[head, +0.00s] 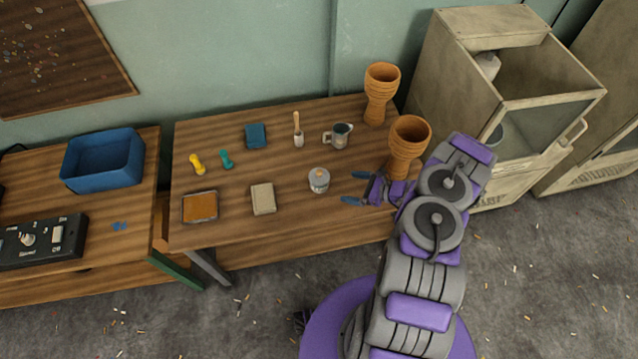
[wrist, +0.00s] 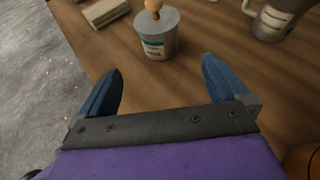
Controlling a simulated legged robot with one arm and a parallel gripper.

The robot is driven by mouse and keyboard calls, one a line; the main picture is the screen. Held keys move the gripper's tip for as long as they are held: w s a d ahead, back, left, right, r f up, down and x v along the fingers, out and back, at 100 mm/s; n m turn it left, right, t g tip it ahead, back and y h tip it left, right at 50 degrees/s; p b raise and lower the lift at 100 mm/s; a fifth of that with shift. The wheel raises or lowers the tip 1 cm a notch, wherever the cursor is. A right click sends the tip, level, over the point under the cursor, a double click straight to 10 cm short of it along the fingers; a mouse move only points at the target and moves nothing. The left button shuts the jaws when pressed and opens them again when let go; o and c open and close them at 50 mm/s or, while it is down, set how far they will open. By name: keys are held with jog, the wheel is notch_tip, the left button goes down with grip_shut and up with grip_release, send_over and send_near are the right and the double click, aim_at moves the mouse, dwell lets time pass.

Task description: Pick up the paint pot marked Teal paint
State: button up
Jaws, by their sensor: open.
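A small grey-white paint pot (head: 319,181) with an orange knob on top stands upright on the wooden table. In the wrist view the pot (wrist: 156,40) has a label with a teal band; its lettering is too small to read. My gripper (head: 358,188) is open and empty, just right of the pot in the head view. In the wrist view my gripper (wrist: 160,85) has its blue fingers spread, with the pot beyond the fingertips, roughly centred between them. The pot and the fingers are apart.
Two orange goblet drums (head: 408,140) (head: 381,90) stand near my arm. A mug (head: 338,135), a brush (head: 298,130), a beige block (head: 263,198), a teal block (head: 255,135) and an orange tray (head: 200,207) share the table. An open-topped cabinet (head: 470,100) stands right.

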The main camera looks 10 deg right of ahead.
aim_at(323, 182)
jog(key=b+x, duration=0.2)
jog(key=x, duration=1)
jog(key=shift+w+a, duration=0.15)
jog(key=shift+w, duration=0.05)
jog(key=shift+c, duration=0.3)
jog(key=c, duration=1.1)
